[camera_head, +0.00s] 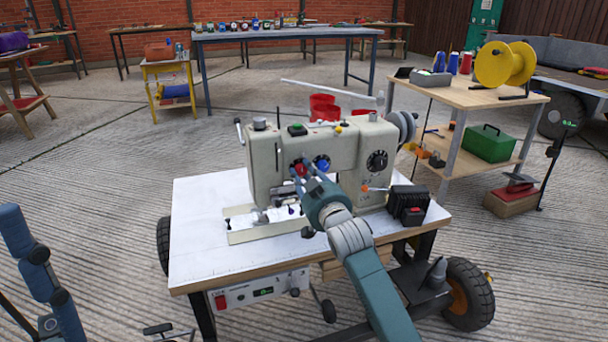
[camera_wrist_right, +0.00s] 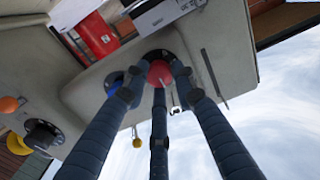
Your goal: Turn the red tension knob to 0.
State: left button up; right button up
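The red tension knob (camera_wrist_right: 160,73) sits on a dark round dial on the front of the cream sewing machine (camera_head: 265,160). In the head view the red knob (camera_head: 301,170) shows just behind my fingertips. My right gripper (camera_wrist_right: 158,82) has its three fingers closed in around the knob, with the tips seeming to touch its sides. The right arm also shows in the head view, with the gripper (camera_head: 303,178) reaching up to the machine. The dial's numbers are not readable. Part of what looks like my left gripper (camera_head: 38,270) shows at the left edge, cut off, away from the machine.
A blue knob (camera_head: 322,163) is close beside the red one. A wooden shelf cart (camera_head: 470,95) stands behind right.

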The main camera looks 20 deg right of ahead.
grip_shut()
jog(key=shift+r, duration=0.1)
